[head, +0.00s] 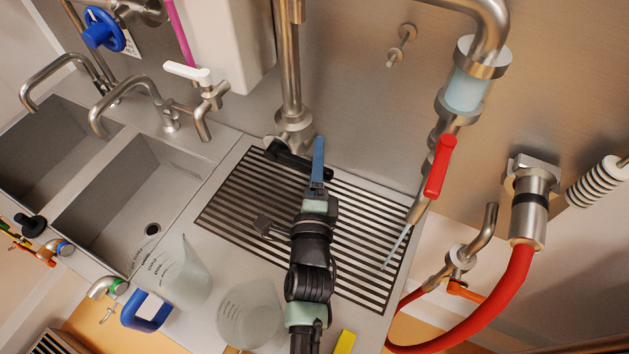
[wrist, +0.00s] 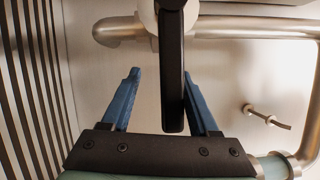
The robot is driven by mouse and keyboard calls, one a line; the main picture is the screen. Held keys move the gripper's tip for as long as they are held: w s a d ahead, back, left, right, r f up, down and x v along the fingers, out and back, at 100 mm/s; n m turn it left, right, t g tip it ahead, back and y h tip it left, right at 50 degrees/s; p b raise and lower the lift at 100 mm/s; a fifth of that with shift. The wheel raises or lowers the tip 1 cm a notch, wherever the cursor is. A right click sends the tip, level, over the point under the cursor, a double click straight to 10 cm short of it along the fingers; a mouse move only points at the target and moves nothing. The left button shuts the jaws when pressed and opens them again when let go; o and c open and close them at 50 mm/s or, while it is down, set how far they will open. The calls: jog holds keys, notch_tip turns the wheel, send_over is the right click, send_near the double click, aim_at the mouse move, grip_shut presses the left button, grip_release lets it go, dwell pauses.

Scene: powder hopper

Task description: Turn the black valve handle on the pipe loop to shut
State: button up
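The black valve handle (wrist: 173,75) is a long bar in the wrist view, running down from a round metal hub at the top. In the head view the handle (head: 284,157) lies at the foot of the upright steel pipe (head: 290,65), partly hidden by my gripper. My gripper (wrist: 161,74) has two blue fingers, spread apart. The handle shows between them, close alongside the right finger, with a clear gap to the left one. I cannot tell whether it touches. In the head view my gripper (head: 318,142) reaches over the slotted drain.
A red-handled valve (head: 439,166) and a red hose (head: 500,310) are on the right. Two translucent beakers (head: 180,275) (head: 248,312) stand in front of the slotted drain (head: 370,215). Sinks (head: 130,215) with taps are on the left. A blue valve wheel (head: 103,32) is at upper left.

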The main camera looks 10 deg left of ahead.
jog(key=s+d+b, duration=0.1)
jog(key=s+b, duration=0.1)
jog(key=s, duration=1.2)
jog(key=shift+s, duration=0.25)
dwell(0.6)
dwell(0.4)
jog(key=s+d+b, duration=0.1)
jog(key=s+b, duration=0.3)
jog(key=s, duration=0.9)
jog(key=shift+f, duration=0.3)
dwell(0.3)
